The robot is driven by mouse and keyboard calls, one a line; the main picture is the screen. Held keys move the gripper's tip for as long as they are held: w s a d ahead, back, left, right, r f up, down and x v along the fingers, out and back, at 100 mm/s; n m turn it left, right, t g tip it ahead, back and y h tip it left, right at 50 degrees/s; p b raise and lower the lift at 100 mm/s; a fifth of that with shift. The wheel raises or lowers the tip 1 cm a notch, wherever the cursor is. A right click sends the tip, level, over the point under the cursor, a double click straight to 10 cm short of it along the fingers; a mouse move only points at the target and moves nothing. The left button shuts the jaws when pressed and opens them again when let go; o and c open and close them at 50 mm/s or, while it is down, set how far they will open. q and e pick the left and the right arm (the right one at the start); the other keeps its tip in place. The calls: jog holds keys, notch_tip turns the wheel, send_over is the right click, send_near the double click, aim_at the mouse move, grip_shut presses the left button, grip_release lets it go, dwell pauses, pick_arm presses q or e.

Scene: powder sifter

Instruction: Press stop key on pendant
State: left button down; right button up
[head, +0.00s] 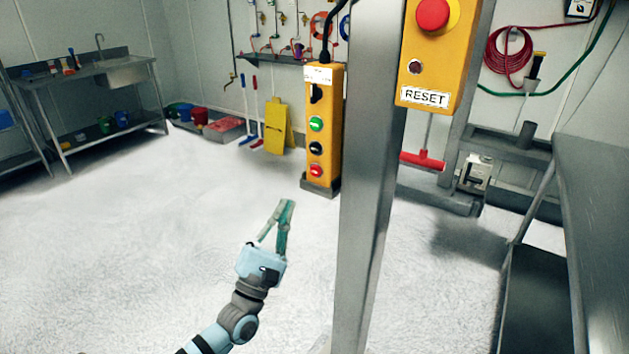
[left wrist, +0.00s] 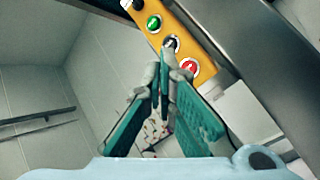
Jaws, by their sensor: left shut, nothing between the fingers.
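The yellow pendant (head: 322,92) hangs upright left of a grey post, with a black switch, a green button (head: 316,124), a black button (head: 316,148) and a red button (head: 316,171) from top to bottom. My left gripper (head: 287,204) is shut and empty, below and left of the pendant, pointing up. In the left wrist view the pendant (left wrist: 181,28) runs diagonally, and the red button (left wrist: 189,66) shows just right of the fingertips (left wrist: 163,56). The fingertips overlap the pendant's edge there; contact cannot be told. My right gripper is not in view.
A grey post (head: 366,180) stands close on the right. It carries a yellow box with a red emergency knob (head: 432,14) and a RESET label (head: 425,97). A metal table (head: 600,190) is at far right. The floor to the left is clear.

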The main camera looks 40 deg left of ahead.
aim_at(316, 171)
pick_arm(q)
jog(key=r+n, duration=0.1)
jog(key=s+r+n+t, duration=0.1)
jog(key=shift+s+r+y, duration=0.1)
jog(key=shift+r+y, duration=0.2)
jog(key=shift+r, duration=0.1)
jog(key=w+b, duration=0.6)
jog(key=w, duration=0.3)
jog(key=shift+f, duration=0.1)
dwell(1.1)
